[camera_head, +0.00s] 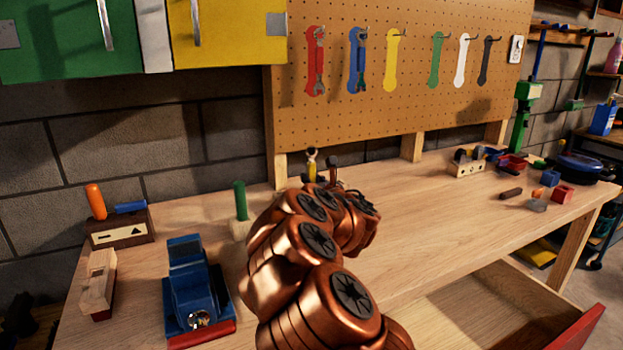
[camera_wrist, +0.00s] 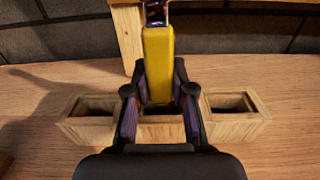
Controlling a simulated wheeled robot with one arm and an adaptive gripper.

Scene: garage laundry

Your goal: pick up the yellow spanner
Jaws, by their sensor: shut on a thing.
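The yellow spanner (camera_wrist: 158,65) stands upright in the middle of the wrist view, with its metal head at the top edge of the picture. My gripper (camera_wrist: 160,85) is shut on it, one dark finger on each side of the yellow handle. The lower end is over or in the middle of a wooden holder (camera_wrist: 78,130); I cannot tell whether it is clear of the slot. In the head view the upper part of the spanner (camera_head: 311,173) shows behind my copper arm, which hides my gripper and most of the holder.
The holder's left and right slots look empty. A blue vise (camera_head: 190,280), a wooden plane (camera_head: 98,280) and a block with an orange handle (camera_head: 96,202) are on the left. A pegboard (camera_head: 400,90) stands behind.

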